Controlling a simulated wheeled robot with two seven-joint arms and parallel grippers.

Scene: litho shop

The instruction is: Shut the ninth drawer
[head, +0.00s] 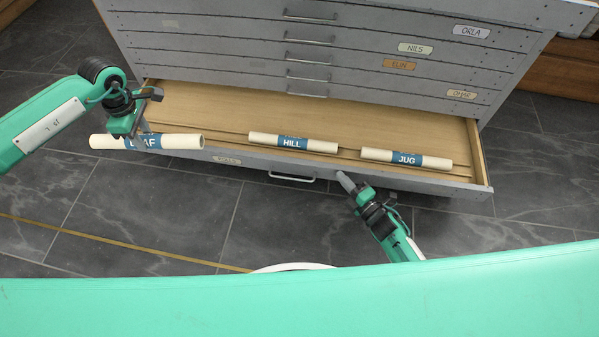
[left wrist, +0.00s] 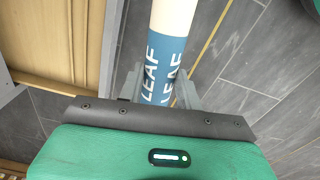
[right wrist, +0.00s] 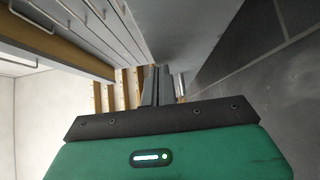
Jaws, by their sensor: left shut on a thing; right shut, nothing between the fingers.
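The open bottom drawer (head: 222,105) sticks out of the grey cabinet, with a wooden inside and a handle (head: 292,178) on its front. Two rolls lie in it: one labelled HILL (head: 262,139) and one labelled JUG (head: 375,156). My left gripper (head: 140,130) is shut on the roll labelled LEAF (head: 185,141), which it holds at the drawer's left front corner, partly beyond its side. The LEAF roll fills the left wrist view (left wrist: 168,50) between the fingers. My right gripper (head: 345,182) is shut and empty, close in front of the drawer front, right of the handle.
Closed drawers with name tags such as ORLA (head: 471,31), NILS (head: 415,48) and ELIN (head: 399,65) stack above the open one. Dark tiled floor (head: 160,220) lies free in front. Brown wooden furniture (head: 565,75) stands at the right.

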